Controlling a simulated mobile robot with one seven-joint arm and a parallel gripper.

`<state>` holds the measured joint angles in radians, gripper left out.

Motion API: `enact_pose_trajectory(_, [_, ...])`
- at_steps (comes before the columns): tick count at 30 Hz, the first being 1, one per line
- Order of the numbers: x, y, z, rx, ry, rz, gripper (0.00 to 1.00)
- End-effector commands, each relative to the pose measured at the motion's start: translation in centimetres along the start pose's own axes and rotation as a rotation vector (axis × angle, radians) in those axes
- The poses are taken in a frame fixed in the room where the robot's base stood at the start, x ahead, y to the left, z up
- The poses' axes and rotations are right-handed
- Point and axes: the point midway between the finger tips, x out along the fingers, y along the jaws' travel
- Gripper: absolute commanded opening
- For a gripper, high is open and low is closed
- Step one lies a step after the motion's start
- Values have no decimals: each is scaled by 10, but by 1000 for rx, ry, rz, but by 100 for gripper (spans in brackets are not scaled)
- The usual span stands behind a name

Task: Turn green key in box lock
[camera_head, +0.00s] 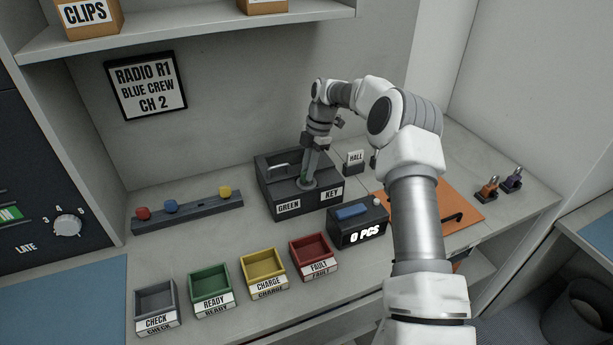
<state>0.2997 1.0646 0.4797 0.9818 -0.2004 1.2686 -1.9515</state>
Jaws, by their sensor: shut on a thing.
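The dark grey box (277,193) stands at the back of the worktop, with labels reading GREEN and KEY on its front. A round lock plate (306,184) lies on the box's top at its front right. My gripper (309,176) points down at this lock, its fingers closed together right over the plate. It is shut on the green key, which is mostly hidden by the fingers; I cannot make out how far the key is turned. A grey handle (279,168) shows at the box's back left.
A HALL sign (354,162) is behind my arm. A rack with coloured knobs (187,212) lies to the left. Several labelled trays (210,301) line the front. Padlocks (490,187) stand at far right.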

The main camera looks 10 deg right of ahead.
Motion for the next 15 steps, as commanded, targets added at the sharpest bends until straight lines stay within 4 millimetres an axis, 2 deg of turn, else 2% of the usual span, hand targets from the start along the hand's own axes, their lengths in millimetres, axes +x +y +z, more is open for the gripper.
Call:
enact_pose_trajectory(8, [0,0,0,-59,0,-15,0])
enact_pose_trajectory(9, [0,0,0,-58,0,-15,18])
enact_pose_trajectory(15, [0,0,0,-58,0,-15,51])
